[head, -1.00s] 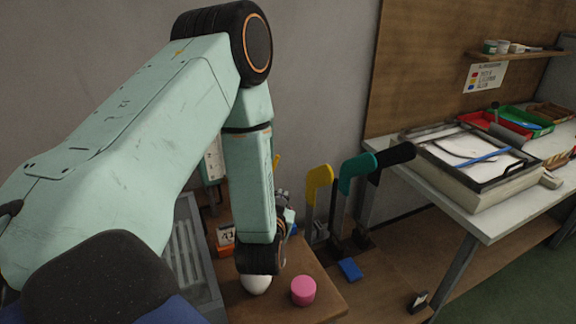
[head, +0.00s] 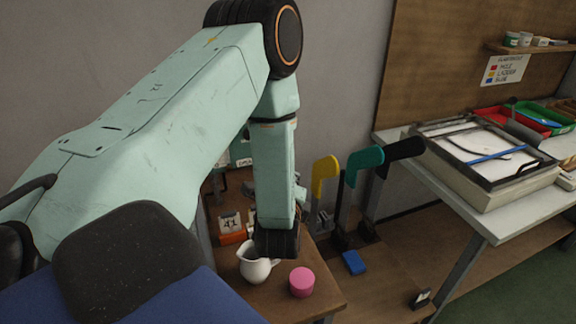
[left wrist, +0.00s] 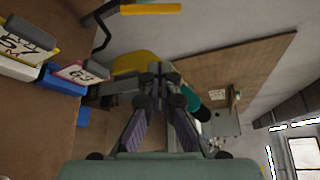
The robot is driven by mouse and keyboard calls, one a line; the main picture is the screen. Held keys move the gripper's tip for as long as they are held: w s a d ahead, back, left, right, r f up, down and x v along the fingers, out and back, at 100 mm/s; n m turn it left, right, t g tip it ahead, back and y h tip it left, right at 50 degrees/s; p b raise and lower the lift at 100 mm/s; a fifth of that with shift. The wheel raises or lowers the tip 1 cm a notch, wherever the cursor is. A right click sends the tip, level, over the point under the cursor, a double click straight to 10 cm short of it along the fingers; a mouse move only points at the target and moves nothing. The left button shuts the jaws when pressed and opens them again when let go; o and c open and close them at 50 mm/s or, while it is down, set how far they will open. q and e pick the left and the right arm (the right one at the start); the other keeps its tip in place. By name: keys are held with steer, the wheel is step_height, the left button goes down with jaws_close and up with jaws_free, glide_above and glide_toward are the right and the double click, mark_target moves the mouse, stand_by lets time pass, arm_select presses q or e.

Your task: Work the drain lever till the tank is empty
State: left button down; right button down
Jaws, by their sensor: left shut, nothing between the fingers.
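My left gripper (left wrist: 155,78) is shut and empty in the left wrist view, its two fingers converging. In the head view it is mostly hidden behind my left forearm. A yellow bar (left wrist: 150,9) with a black bent rod shows at the top of the left wrist view, apart from the fingers; I cannot tell whether it is the drain lever. No tank is clearly visible; my arm covers much of the left side of the head view. My right gripper is not in view.
A white pitcher (head: 257,266) and pink cylinder (head: 302,282) stand near the wooden table's front edge. Yellow (head: 325,172), teal (head: 362,162) and black (head: 402,149) foot-shaped forms stand behind. A white workbench (head: 465,213) stands right.

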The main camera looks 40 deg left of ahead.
arm_select(q)
steer(key=w+a, duration=0.5)
steer(key=a, duration=0.2)
steer(key=shift+a+f+p, duration=0.2)
steer(key=shift+a+p, duration=0.05)
steer(key=shift+p, duration=0.1)
steer(key=shift+w+d, duration=0.1)
steer(key=shift+w, duration=0.05)
